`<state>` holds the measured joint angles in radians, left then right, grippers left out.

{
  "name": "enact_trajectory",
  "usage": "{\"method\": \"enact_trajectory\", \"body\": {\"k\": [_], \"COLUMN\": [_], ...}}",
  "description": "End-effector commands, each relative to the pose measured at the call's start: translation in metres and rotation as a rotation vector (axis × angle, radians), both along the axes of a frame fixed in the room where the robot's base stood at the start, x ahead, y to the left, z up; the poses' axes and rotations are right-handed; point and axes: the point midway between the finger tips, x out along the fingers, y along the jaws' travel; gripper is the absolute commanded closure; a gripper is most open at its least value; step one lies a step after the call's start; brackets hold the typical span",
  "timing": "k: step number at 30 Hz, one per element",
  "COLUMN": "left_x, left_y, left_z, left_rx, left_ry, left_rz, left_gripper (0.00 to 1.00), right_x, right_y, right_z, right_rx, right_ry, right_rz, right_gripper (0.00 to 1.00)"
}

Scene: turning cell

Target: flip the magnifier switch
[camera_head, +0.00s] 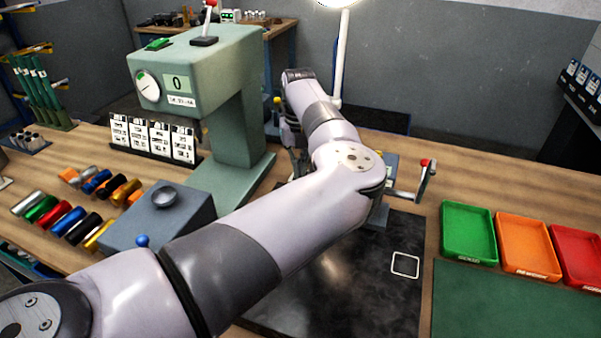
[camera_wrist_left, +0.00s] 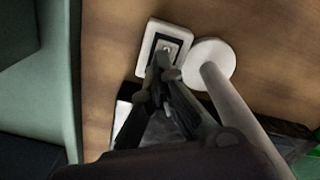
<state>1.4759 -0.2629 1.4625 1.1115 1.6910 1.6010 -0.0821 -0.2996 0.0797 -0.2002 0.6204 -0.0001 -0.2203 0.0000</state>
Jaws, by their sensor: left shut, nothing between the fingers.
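The magnifier (camera_head: 341,60) is a white pole with a bright head cut off by the top edge of the head view. In the left wrist view its round white base (camera_wrist_left: 209,64) and pole stand on the wooden bench. Left of the base is a small white switch box (camera_wrist_left: 147,50) with a dark-framed face and a light rocker. My left gripper (camera_wrist_left: 163,64) is shut and empty, its fingertips over the lower part of the switch face. I cannot tell if they touch it. In the head view my left gripper (camera_head: 297,160) is mostly hidden behind my arm, as is the switch.
A green press (camera_head: 225,110) stands close to the left of my gripper. A hand crank with a red knob (camera_head: 425,172) is to the right. Green (camera_head: 468,252), orange (camera_head: 528,270) and red trays sit farther right. The bench behind the crank is clear.

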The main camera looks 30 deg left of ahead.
Motion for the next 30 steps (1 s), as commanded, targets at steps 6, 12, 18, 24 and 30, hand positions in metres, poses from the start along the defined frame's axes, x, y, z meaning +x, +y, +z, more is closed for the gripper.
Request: {"method": "enact_trajectory", "body": {"k": [6,12,18,24,30], "left_x": [-0.001,-0.001,-0.001,-0.001,-0.001], "left_y": [-0.001,-0.001,-0.001,0.0,-0.001], "left_z": [-0.003,0.012,0.029,0.045,0.061], "left_rx": [-0.004,-0.004,-0.003,-0.002,-0.003], "left_ry": [0.006,0.006,0.004,0.004,0.003], "left_rz": [0.0,0.0,0.0,0.0,0.0], "left_gripper": [1.0,1.0,1.0,1.0,1.0], "right_x": [0.0,0.0,0.0,0.0,0.0], "right_y": [0.0,0.0,0.0,0.0,0.0], "right_z": [0.0,0.008,0.016,0.025,0.033], "right_rx": [0.0,0.0,0.0,0.0,0.0], "right_ry": [0.0,0.0,0.0,0.0,0.0], "right_rz": [0.0,0.0,0.0,0.0,0.0], "right_gripper": [0.6,0.6,0.6,0.6,0.6]}}
